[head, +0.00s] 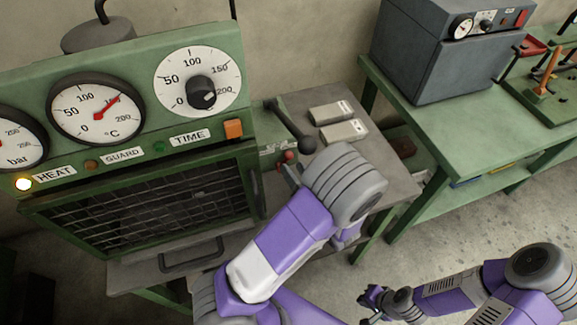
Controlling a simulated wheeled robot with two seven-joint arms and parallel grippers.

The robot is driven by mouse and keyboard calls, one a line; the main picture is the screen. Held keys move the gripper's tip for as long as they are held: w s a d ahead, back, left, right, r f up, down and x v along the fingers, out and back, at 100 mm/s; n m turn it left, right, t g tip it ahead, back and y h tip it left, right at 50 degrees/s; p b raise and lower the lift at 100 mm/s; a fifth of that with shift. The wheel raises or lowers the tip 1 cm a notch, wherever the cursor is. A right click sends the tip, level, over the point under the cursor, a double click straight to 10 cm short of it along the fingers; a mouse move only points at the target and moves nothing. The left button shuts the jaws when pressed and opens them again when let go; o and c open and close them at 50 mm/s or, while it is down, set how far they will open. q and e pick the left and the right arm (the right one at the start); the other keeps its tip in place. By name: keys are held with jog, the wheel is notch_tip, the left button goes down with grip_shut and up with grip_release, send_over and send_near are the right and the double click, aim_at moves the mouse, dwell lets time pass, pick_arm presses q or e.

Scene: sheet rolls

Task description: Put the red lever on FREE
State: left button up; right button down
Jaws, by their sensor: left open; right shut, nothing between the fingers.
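The red lever (288,156) shows as a small red knob low on the right side of the green press, beside a small pale label plate that is too small to read. Its lower part is partly hidden by my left wrist, so I cannot tell its setting. My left gripper (347,232) is open, just right of and below the lever. The grey wrist covers most of it, and its fingers and any contact with the lever are hidden. My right gripper (372,306) is shut and empty, low in the picture over the floor, well away from the press.
Two pale blocks (343,131) lie on the grey table behind. A green bench (440,135) with a grey box unit (430,60) stands right. Floor between is clear.

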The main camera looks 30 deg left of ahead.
aim_at(284, 160)
pick_arm(q)
jog(key=shift+x, duration=1.3)
grip_shut()
